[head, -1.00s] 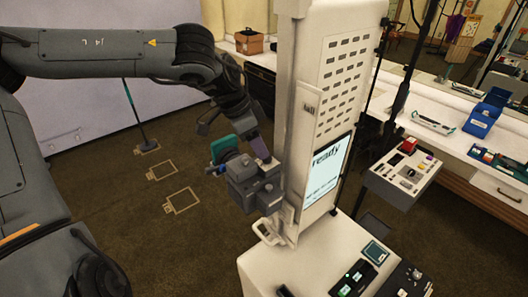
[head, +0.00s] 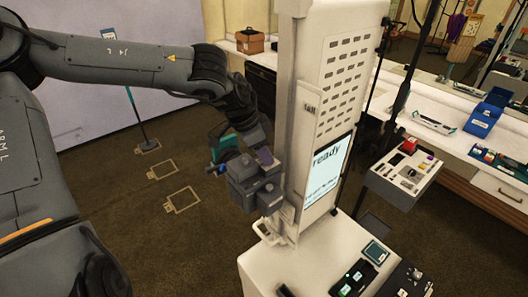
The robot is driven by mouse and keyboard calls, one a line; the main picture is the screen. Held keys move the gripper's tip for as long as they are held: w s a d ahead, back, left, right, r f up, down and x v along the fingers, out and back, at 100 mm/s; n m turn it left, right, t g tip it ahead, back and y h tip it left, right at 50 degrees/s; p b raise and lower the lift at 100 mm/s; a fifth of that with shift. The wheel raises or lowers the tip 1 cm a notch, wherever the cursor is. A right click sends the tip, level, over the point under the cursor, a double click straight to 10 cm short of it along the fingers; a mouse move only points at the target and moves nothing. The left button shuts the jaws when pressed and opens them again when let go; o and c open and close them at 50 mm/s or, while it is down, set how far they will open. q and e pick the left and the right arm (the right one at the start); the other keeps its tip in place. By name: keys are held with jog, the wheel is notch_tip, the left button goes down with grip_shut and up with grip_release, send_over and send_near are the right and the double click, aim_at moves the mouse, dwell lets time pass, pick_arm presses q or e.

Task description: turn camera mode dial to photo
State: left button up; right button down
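The camera is a dark grey boxy body (head: 252,188) mounted on the left side of a tall white booth column (head: 322,90). My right gripper is not in view.
The booth screen (head: 327,172) reads "ready". A white base (head: 335,245) carries small dark devices. A tray of small items (head: 404,174) stands to the right. A long white counter with a blue bin (head: 482,120) is behind. Outlined marks lie on the open floor at left.

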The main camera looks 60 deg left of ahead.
pick_arm(q)
grip_shut()
jog(key=shift+r, duration=0.1)
jog(key=shift+r+m+h+p, duration=0.1)
jog(key=shift+m+h+p, duration=0.4)
jog(key=shift+m+p, duration=0.75)
jog(key=shift+w+a+m+g+h+p, duration=0.15)
jog(key=shift+m+g+h+p, duration=0.25)
jog(key=shift+m+p, duration=0.75)
jog(key=shift+m, duration=0.6)
